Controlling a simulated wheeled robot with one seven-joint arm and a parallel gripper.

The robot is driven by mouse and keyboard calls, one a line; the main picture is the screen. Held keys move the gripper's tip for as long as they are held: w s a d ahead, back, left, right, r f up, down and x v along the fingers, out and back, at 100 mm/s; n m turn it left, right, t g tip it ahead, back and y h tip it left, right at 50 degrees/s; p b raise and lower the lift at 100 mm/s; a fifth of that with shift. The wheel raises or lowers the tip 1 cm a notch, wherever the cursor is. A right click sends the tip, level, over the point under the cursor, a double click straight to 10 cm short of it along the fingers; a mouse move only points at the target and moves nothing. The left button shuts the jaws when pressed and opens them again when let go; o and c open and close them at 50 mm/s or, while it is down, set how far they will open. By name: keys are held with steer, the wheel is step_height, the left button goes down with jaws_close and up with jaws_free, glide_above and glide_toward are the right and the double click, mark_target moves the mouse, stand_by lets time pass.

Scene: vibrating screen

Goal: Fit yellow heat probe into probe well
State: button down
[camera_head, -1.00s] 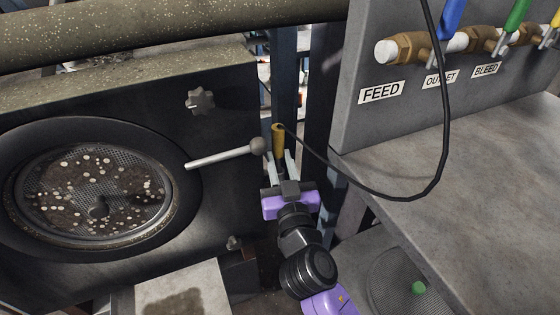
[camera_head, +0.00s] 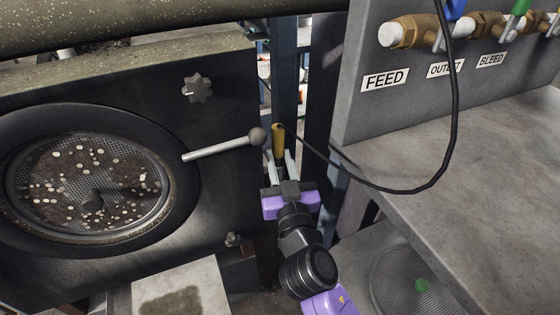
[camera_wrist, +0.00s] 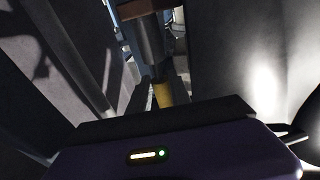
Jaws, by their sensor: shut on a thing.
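The yellow heat probe (camera_head: 278,138) is held upright between the fingertips of my gripper (camera_head: 279,158), with its black cable (camera_head: 385,190) running off to the right and up. My gripper is shut on the probe, just right of the lever's ball knob in the picture. In the wrist view the yellow probe (camera_wrist: 162,94) shows in part beyond the gripper body. I cannot make out the probe well in any view.
A lever with a ball knob (camera_head: 257,136) sticks out from the dark machine panel, close to my gripper. A round mesh screen (camera_head: 85,185) is at left. A grey bench (camera_head: 460,180) and a panel with labelled valves stand at right. A dark post rises behind my gripper.

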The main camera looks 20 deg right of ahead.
steer(key=shift+f+b, duration=0.5)
steer(key=c, duration=1.1)
jaws_free()
steer(key=shift+s+a, duration=0.1)
steer(key=shift+s+a+f, duration=0.1)
steer(key=shift+s, duration=0.2)
steer(key=b+v, duration=0.1)
steer(key=v, duration=0.5)
steer(key=shift+s, duration=0.5)
steer(key=shift+s+f, duration=0.1)
